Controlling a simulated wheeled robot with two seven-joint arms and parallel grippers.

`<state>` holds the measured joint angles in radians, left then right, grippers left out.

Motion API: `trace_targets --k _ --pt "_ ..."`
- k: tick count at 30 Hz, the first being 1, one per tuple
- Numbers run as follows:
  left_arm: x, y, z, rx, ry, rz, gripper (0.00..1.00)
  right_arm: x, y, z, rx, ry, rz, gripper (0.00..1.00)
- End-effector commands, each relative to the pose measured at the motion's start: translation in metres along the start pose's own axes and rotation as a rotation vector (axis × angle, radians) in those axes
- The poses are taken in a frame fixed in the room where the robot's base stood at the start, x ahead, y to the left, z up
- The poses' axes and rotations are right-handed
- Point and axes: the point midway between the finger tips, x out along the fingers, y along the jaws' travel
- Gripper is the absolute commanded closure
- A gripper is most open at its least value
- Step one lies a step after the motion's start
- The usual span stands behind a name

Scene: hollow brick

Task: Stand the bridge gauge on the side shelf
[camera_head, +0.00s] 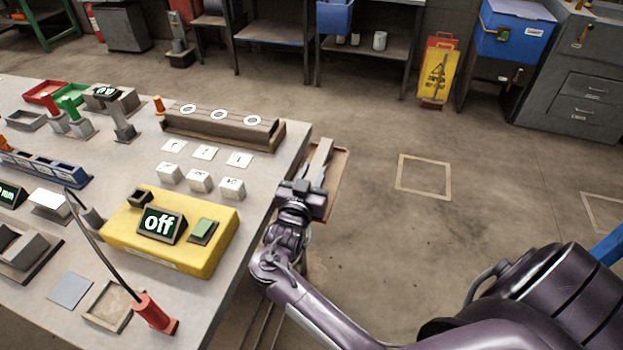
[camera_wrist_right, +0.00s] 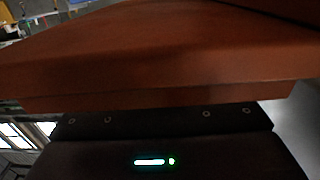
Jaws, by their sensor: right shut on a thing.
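The side shelf (camera_head: 339,168), a brown board, juts out past the right edge of the table in the head view. A pale grey, narrow block (camera_head: 320,154), which looks like the bridge gauge, is at my right gripper (camera_head: 312,180), over the shelf. My right gripper is shut on it; the fingers and the lower part of the block are mostly hidden. I cannot tell whether the block touches the shelf. In the right wrist view a red-brown slab (camera_wrist_right: 160,60), likely the shelf, fills the picture and hides the fingertips. My left gripper is not in view.
The table (camera_head: 262,190) holds a yellow box (camera_head: 185,255) reading "off", several white cubes (camera_head: 200,181) and a long brown block with white rings (camera_head: 220,125) near the shelf. Open floor lies to the right, with a taped square (camera_head: 424,177) and a yellow sign (camera_head: 437,72).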

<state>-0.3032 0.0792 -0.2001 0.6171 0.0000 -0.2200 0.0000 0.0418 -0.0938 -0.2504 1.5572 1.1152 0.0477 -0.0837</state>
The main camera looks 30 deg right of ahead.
Motion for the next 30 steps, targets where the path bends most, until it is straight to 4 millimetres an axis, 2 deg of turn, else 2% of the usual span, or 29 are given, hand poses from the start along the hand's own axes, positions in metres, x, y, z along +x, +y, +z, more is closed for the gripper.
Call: trace_targets --k 1,11,12,17,30 --pt "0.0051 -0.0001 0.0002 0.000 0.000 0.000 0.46 -0.0007 0.0002 0.0037 0.003 0.005 0.000 1.00" --pt "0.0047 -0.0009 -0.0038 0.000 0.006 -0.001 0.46 -0.0009 0.0002 0.0052 0.002 0.003 0.000 1.00" --pt "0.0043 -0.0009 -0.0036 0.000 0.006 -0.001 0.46 -0.0011 0.0003 0.0061 0.000 0.000 0.000 0.68" --pt "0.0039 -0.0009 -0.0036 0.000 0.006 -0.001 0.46 -0.0010 0.0003 0.0055 0.000 0.000 0.000 0.49" --pt "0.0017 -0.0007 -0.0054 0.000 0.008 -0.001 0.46 -0.0007 -0.0002 0.0023 0.001 0.001 0.000 0.49"
